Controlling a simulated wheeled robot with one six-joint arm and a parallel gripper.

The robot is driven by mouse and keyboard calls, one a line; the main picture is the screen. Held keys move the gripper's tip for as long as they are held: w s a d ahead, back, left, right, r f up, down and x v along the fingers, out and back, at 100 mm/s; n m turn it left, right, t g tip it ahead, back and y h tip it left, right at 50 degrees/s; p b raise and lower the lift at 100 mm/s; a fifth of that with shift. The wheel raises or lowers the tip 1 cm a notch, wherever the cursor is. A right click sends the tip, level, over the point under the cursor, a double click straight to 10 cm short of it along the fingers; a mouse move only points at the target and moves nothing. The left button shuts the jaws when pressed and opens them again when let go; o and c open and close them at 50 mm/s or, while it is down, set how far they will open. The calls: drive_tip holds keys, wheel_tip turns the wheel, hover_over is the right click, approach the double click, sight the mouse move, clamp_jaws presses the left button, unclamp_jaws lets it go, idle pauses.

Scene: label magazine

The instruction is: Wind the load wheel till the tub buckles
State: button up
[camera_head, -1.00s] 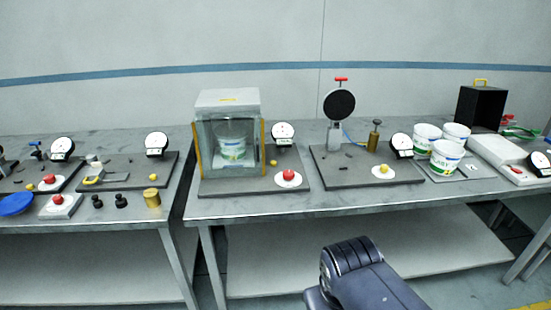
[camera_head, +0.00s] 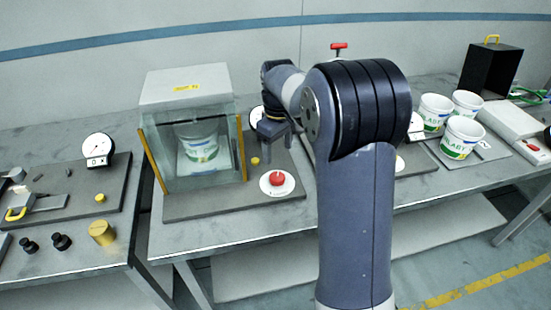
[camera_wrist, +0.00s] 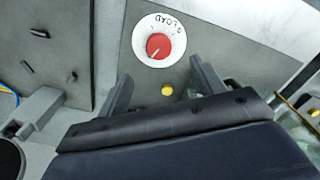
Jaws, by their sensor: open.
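The load wheel is a red knob (camera_head: 277,179) on a white dial (camera_head: 263,185) at the front right of the glass-fronted press (camera_head: 190,85). In the wrist view the same red knob (camera_wrist: 159,46) has a white pointer line, and its dial (camera_wrist: 142,32) reads LOAD. The white and green tub (camera_head: 197,150) stands upright inside the press behind glass, with no buckling that I can make out. My gripper (camera_wrist: 160,70) is open and empty, its fingers apart on the near side of the knob. In the head view my gripper (camera_head: 277,138) is above and behind the wheel.
A small yellow button (camera_wrist: 167,89) lies between my fingers in the wrist view. The press's gauge is mostly hidden behind my gripper. Several loose tubs (camera_head: 463,136) stand at the right. Another gauge (camera_head: 98,148) and a brass weight (camera_head: 102,233) are at the left.

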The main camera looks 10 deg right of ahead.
sight(277, 176)
drive_tip(key=f, duration=0.3)
drive_tip(key=f+p, duration=0.1)
drive_tip(key=f, duration=0.7)
drive_tip(key=shift+w+p, duration=0.3)
drive_tip(key=shift+w, duration=0.05)
drive_tip(key=shift+r, duration=0.1)
drive_tip(key=shift+c, duration=0.3)
drive_tip(key=c, duration=0.9)
drive_tip(key=shift+c, duration=0.2)
drive_tip(key=shift+m, duration=0.3)
